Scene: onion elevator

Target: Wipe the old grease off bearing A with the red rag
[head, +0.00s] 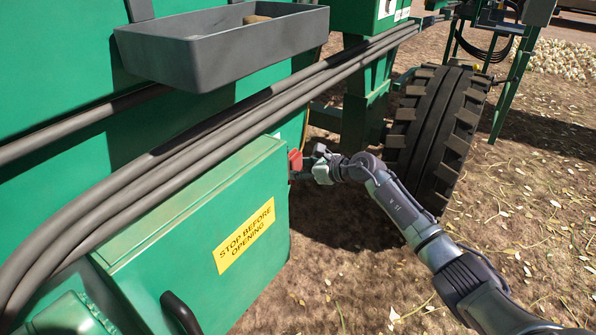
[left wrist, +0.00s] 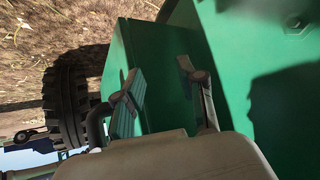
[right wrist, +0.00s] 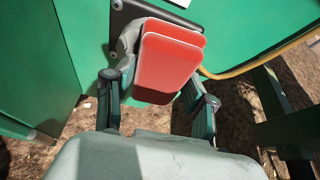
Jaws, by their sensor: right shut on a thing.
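My right gripper (head: 308,164) reaches past the far end of a green box with a yellow label. It is shut on the red rag (head: 295,160). In the right wrist view the rag (right wrist: 168,62) is a folded red pad between the fingers (right wrist: 152,82). It is in front of a grey housing (right wrist: 127,40) on a black plate on the green wall, likely bearing A. The rag covers most of this housing, so contact and any grease cannot be made out. My left gripper (left wrist: 158,78) is open and empty in the left wrist view, close to green panels.
The green box (head: 215,235) stands out from the machine, with a black handle (head: 180,312). Thick grey hoses (head: 200,140) run above it. A grey tray (head: 225,45) is mounted higher. A large tyre (head: 435,130) stands behind my right arm.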

